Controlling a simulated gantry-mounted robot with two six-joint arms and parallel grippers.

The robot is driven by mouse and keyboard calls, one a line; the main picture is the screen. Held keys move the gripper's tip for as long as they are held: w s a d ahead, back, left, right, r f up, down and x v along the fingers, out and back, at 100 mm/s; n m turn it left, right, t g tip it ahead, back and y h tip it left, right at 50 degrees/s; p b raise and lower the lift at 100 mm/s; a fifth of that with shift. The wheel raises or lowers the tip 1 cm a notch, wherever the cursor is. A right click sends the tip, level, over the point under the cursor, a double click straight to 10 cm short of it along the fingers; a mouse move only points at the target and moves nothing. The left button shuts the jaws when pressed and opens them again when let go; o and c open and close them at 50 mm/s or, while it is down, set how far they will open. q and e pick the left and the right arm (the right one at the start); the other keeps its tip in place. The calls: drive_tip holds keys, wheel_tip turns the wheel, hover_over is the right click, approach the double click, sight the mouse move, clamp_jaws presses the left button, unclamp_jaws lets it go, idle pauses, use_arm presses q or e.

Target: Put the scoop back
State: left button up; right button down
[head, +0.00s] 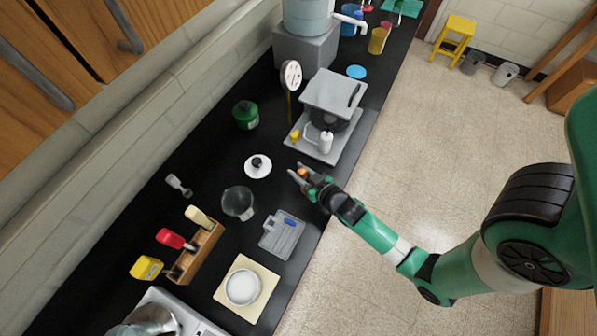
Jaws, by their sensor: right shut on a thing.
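My right gripper (301,179) is over the counter's front edge, between the lidded machine and the grey tray. It is shut on a small orange-brown thing (302,172), mostly hidden by the fingers; I cannot tell whether this is the scoop. A small grey scoop-like tool (178,185) lies on the counter near the wall, apart from the gripper. A clear round jar (238,203) stands open to the left of the gripper. A white lid with a black knob (257,166) lies beside it. My left gripper is not in view.
A grey machine (335,92) stands behind the gripper, with a green canister (245,114) to its left. The black counter is narrow.

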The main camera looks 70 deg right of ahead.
drive_tip(key=shift+r, duration=0.1)
drive_tip(key=c, duration=0.6)
unclamp_jaws()
drive_tip(key=shift+s+a, duration=0.1)
drive_tip(key=b+v, duration=0.1)
drive_tip(key=v, duration=1)
drive_tip(key=shift+s+a+r+b, duration=0.1)
drive_tip(key=shift+s+r+b, duration=0.1)
drive_tip(key=shift+s+b, duration=0.1)
